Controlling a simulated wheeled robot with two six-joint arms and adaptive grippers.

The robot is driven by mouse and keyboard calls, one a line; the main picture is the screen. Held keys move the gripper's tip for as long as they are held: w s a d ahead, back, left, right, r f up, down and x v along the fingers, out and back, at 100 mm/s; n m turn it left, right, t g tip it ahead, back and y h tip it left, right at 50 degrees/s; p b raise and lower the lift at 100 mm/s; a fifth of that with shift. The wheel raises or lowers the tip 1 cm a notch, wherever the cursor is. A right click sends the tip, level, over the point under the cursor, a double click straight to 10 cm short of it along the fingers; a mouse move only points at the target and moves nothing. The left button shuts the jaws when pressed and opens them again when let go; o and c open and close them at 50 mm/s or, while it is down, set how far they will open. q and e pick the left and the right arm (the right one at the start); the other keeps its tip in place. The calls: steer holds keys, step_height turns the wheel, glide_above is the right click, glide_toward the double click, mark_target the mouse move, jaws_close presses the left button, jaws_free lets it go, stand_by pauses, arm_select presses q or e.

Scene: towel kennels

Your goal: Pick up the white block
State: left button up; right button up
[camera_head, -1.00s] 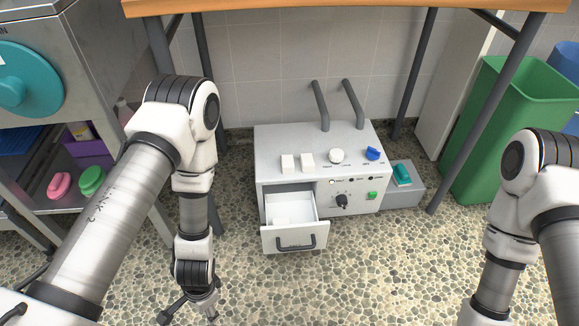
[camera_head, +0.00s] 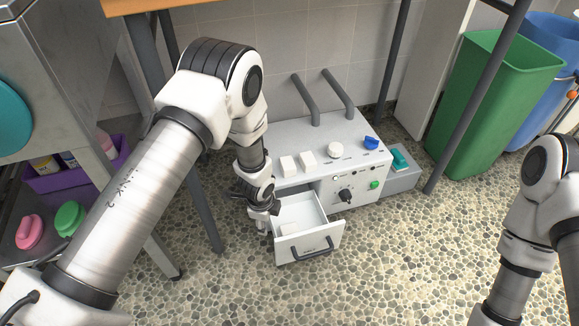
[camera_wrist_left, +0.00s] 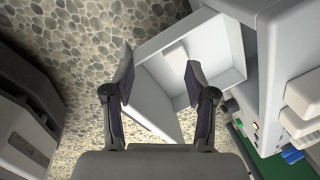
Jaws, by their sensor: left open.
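A small white block (camera_head: 290,229) lies inside the open drawer (camera_head: 311,246) of the grey machine; it is faint against the drawer's white inside. In the left wrist view the block (camera_wrist_left: 175,53) shows near the drawer's far corner, beyond the fingertips. My left gripper (camera_head: 272,208) is at the drawer's left side. In the wrist view the left gripper (camera_wrist_left: 159,75) is open and empty, with the drawer between and beyond its fingers. Two other white blocks (camera_head: 289,165) stand on the machine's top. My right gripper is out of view; only its arm shows at right.
The machine (camera_head: 350,150) has a round white knob, a blue knob (camera_head: 371,143) and two upright grey pipes on top. A table leg (camera_head: 180,130) stands behind my left arm. A green bin (camera_head: 485,110) is at right. The pebbled floor in front is clear.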

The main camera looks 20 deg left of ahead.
arm_select(q)
steer(key=w+d+r+m+t+y, duration=0.1)
steer(key=w+r+m, duration=0.45)
steer(key=w, duration=0.45)
step_height(320, 180, up, 5)
steer(key=m+t+y+b, duration=0.1)
steer(key=m+y+b, duration=0.1)
steer(key=m, duration=0.4)
glide_above(288, 162)
steer(key=s+d, duration=0.1)
steer(key=s, duration=0.1)
steer(key=shift+s+d+r, duration=0.1)
steer(key=shift+r, duration=0.1)
steer(key=b+x, duration=0.1)
steer(key=x, duration=0.1)
steer(key=b+x, duration=0.2)
steer(key=x, duration=0.1)
steer(key=b+x, duration=0.2)
steer(key=shift+s+d+f, duration=0.15)
steer(key=shift+d+f, duration=0.2)
steer(key=shift+a+f+h, duration=0.1)
steer(key=shift+h, duration=0.2)
steer(key=shift+r, duration=0.25)
jaws_close()
